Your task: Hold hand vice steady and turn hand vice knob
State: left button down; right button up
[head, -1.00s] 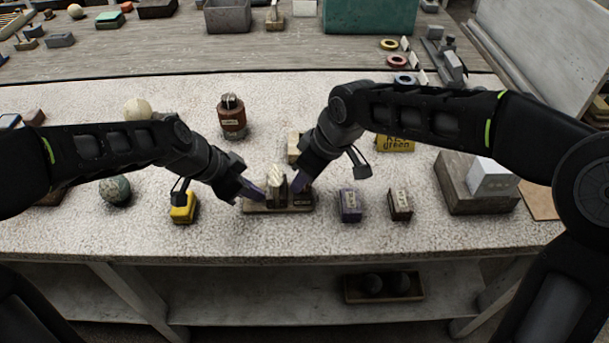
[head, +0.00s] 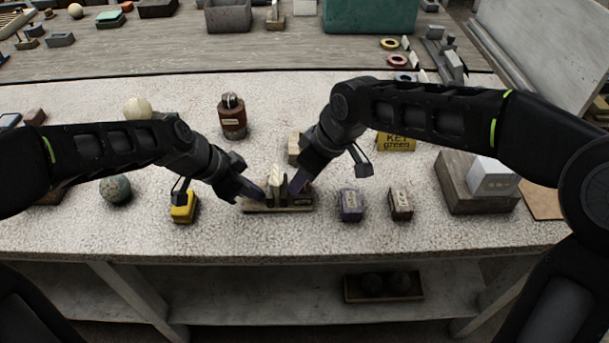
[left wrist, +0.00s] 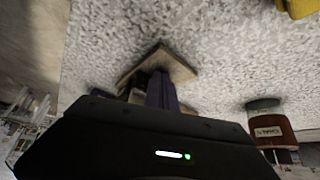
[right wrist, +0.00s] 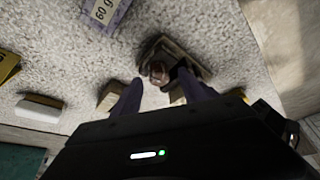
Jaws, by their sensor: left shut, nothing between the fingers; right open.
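The hand vice (head: 278,207) stands on a flat brown base near the table's front edge, with a pale upright piece (head: 277,178) in its middle. Its base also shows in the left wrist view (left wrist: 154,62). In the right wrist view, a round brownish knob (right wrist: 158,72) shows at the vice. My left gripper (head: 262,197) is shut and empty, its purple fingers close against the vice's left side; I cannot tell whether they touch. My right gripper (head: 296,186) is open at the vice's right side, its purple fingers spread, with the knob showing beyond the gap.
A yellow weight (head: 183,207) stands left of the vice. A purple block (head: 350,204) and a dark brown block (head: 400,204) stand to the right. A small tan block (head: 294,147) and a red-brown jar (head: 232,118) stand behind.

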pick_arm(q)
jog(key=shift+s+f, duration=0.2)
jog(key=shift+f, duration=0.15)
pick_arm(e)
jog(key=v, duration=1.1)
pick_arm(q)
jog(key=shift+a+r, duration=0.15)
jog(key=shift+r, duration=0.05)
jog(key=shift+a+r, duration=0.1)
jog(key=shift+r, duration=0.05)
jog(key=shift+w+v, duration=0.2)
jog(key=shift+v, duration=3.1)
pick_arm(e)
jog(key=shift+r, duration=0.1)
pick_arm(q)
jog(key=shift+r, duration=0.15)
jog(key=v, duration=1.2)
jog(key=shift+d, duration=0.2)
